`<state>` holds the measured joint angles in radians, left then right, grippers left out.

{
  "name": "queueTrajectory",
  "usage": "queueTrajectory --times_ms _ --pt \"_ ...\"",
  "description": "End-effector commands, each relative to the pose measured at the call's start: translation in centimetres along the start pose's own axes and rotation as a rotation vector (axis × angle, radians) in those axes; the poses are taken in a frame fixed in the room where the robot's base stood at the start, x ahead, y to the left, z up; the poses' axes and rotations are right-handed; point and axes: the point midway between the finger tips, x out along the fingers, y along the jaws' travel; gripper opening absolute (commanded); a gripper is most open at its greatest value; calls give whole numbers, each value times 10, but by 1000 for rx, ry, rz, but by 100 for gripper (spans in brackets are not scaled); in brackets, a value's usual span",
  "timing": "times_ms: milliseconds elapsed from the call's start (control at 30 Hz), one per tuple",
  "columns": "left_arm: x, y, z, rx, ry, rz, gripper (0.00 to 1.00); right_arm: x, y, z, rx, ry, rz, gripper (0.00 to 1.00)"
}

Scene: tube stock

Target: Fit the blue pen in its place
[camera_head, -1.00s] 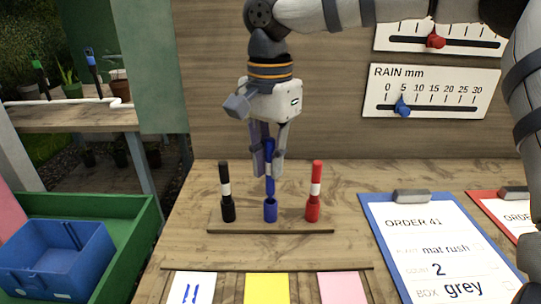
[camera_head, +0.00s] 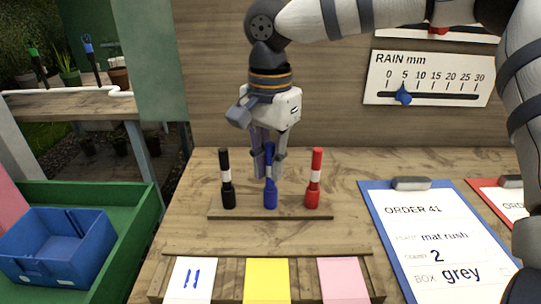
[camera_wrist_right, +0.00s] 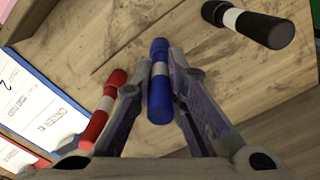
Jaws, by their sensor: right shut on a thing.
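The blue pen (camera_head: 270,163) stands upright in the middle of the small wooden rack (camera_head: 240,216), in line with its blue base. Its top is slightly higher than the tops of the black pen (camera_head: 226,180) on its left and the red pen (camera_head: 315,178) on its right. My right gripper (camera_head: 268,172) points down from above and is shut on the blue pen. In the right wrist view the blue pen (camera_wrist_right: 160,95) lies between the two fingers, with its pale band visible. My left gripper is not in view.
Paper cards in white, yellow (camera_head: 267,280) and pink lie in a wooden holder in front. A blue clipboard (camera_head: 372,215) lies to the right. A green crate (camera_head: 135,215) with a blue box (camera_head: 60,250) stands at the left. A rain gauge panel (camera_head: 440,80) is on the back wall.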

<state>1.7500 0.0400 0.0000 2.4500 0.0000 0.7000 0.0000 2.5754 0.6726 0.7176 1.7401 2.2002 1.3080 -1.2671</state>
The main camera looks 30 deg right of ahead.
Motion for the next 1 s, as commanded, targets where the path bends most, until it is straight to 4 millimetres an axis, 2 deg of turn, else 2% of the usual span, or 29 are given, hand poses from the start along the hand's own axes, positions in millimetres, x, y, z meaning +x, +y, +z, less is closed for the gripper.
queueTrajectory --times_ms 133,333,367,400,467,733,867,1000 --pt "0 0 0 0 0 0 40 7 0 0 0 -2 2 0" --pt "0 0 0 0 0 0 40 8 0 0 1 -1 0 0" --pt "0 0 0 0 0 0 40 8 0 0 1 -1 0 17" --pt "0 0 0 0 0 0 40 8 0 0 1 -1 0 26" --pt "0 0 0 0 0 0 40 8 0 0 1 -1 0 36" --pt "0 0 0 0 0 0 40 7 0 0 1 -1 0 36" --pt "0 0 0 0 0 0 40 -10 -1 -1 2 1 -4 36" --pt "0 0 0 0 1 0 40 -49 -1 0 2 1 -6 36"
